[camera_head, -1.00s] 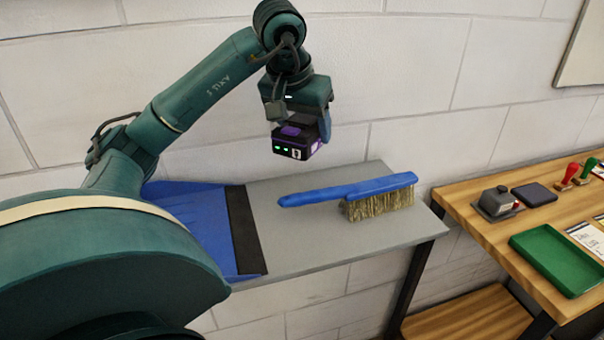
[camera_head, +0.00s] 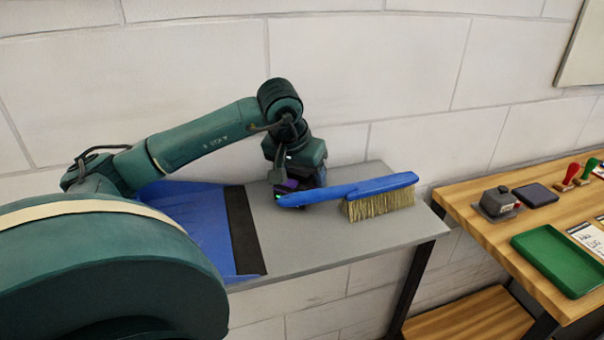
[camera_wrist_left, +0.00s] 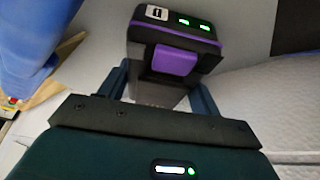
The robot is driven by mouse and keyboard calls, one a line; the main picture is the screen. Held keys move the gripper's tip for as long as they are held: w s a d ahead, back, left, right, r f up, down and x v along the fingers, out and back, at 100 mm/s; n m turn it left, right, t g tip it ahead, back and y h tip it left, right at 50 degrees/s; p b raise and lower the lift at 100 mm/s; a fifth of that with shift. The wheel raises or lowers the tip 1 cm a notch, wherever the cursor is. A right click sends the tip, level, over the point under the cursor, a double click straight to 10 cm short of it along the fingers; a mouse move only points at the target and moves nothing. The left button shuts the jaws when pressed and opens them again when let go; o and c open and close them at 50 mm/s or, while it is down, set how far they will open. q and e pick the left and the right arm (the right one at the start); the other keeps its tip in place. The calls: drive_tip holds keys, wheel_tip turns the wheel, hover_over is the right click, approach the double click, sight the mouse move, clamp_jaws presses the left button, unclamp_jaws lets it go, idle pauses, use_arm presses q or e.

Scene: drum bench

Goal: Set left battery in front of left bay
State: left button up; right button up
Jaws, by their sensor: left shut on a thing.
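The battery (camera_head: 287,185) is black and purple. My left gripper (camera_head: 296,172) is shut on it, low over the back part of the grey shelf. In the head view the brush handle hides the battery's lower part, so I cannot tell whether it touches the shelf. In the left wrist view the battery (camera_wrist_left: 175,60) sits between the two fingers, with two green lights and a white label on its end. I cannot make out any bay in these views. My right gripper is not in view.
A blue-handled brush (camera_head: 370,190) lies on the grey shelf (camera_head: 320,240), its handle just in front of the battery. A blue dustpan (camera_head: 195,220) with a dark lip lies to the left. A wooden bench with a green tray (camera_head: 556,260) stands at right. The shelf's front is clear.

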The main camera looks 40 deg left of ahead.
use_arm(q)
drive_tip(key=shift+f, duration=0.2)
drive_tip(key=o, duration=1.3)
drive_tip(key=shift+r, duration=0.1)
